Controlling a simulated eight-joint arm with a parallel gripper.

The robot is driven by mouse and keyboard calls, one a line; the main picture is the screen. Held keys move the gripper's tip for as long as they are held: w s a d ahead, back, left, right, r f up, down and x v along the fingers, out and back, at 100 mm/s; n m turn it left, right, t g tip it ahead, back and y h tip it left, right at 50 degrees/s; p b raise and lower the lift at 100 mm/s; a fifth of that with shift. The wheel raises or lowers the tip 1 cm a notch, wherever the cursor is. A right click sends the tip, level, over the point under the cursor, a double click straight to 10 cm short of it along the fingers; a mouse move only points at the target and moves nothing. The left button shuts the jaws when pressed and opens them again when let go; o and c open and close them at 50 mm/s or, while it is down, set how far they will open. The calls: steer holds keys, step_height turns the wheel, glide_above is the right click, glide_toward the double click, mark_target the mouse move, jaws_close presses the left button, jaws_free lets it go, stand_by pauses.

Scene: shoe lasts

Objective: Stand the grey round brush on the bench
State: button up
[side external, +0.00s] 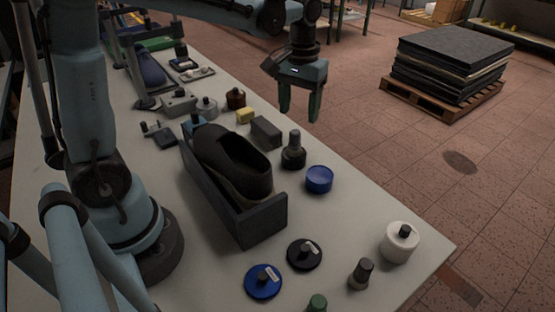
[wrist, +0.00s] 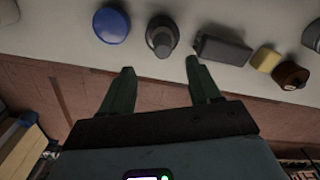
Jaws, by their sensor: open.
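I cannot tell for sure which piece is the grey round brush. A dark grey round piece (side external: 293,155) with a narrower upright top stands on the bench near its right edge; it also shows in the wrist view (wrist: 161,37), ahead of the fingertips. A smaller grey round piece with a dark knob (side external: 206,108) stands farther back. My gripper (side external: 300,108) is open, its green fingers pointing down, raised near the bench's right edge. In the wrist view the gripper (wrist: 160,68) has nothing between its fingers.
The pale bench (side external: 215,290) also holds a blue round tin (side external: 319,179), a grey block (side external: 265,132), a yellow block (side external: 245,115) and a dark tray (side external: 262,224) with a black shoe (side external: 230,160). A white round piece (side external: 401,246) stands at the near right.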

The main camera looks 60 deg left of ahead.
mark_target(296, 131)
steer(key=shift+a+f, duration=0.2)
steer(key=shift+f, duration=3.8)
jaws_close()
steer(key=shift+r, duration=0.15)
